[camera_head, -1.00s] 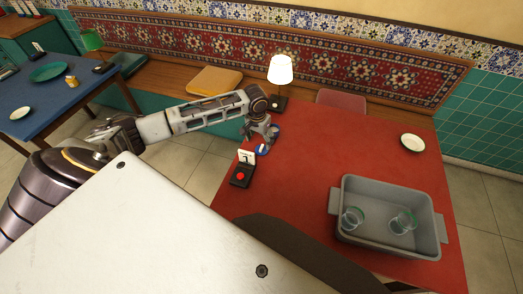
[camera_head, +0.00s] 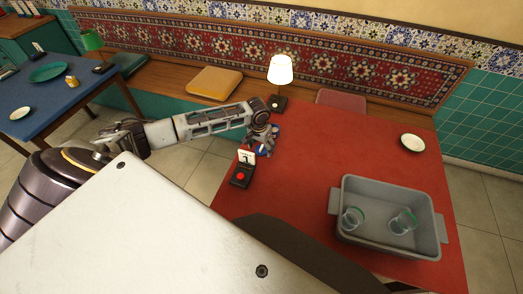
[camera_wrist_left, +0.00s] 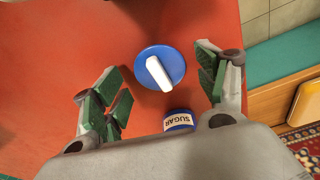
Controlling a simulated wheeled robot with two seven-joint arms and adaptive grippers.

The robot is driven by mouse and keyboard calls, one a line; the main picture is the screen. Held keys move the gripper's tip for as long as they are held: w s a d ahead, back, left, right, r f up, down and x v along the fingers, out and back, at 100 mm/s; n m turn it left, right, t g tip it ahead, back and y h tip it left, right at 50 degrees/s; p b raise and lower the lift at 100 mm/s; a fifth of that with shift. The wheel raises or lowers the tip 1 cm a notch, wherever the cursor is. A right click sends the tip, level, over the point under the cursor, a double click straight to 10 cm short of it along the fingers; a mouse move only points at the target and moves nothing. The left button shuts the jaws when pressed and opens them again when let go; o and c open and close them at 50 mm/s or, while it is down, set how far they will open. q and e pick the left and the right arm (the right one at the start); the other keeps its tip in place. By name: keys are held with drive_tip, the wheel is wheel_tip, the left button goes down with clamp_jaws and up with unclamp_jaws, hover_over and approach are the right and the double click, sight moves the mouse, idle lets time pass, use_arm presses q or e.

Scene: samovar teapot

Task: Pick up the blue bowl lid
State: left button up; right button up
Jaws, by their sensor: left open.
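The blue bowl lid (camera_wrist_left: 148,73) is a round blue disc with a white bar handle. It lies on the red table, and in the head view it is mostly hidden by my gripper. My left gripper (camera_wrist_left: 160,78) is open, with its green-padded fingers to the left and right of the lid and apart from it. It also shows in the head view (camera_head: 263,147) near the table's left edge. The blue sugar bowl (camera_wrist_left: 180,121), labelled SUGAR, is close beside the lid, partly hidden by my gripper's body. My right gripper is not in view.
A black stand with a red button and number card (camera_head: 241,174) is close to the gripper. A lit lamp (camera_head: 280,72) stands behind it. The table's middle is clear.

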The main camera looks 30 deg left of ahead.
use_arm(q)
drive_tip(key=shift+f, duration=0.1)
drive_tip(key=shift+c, duration=0.4)
drive_tip(key=shift+s, duration=0.1)
clamp_jaws()
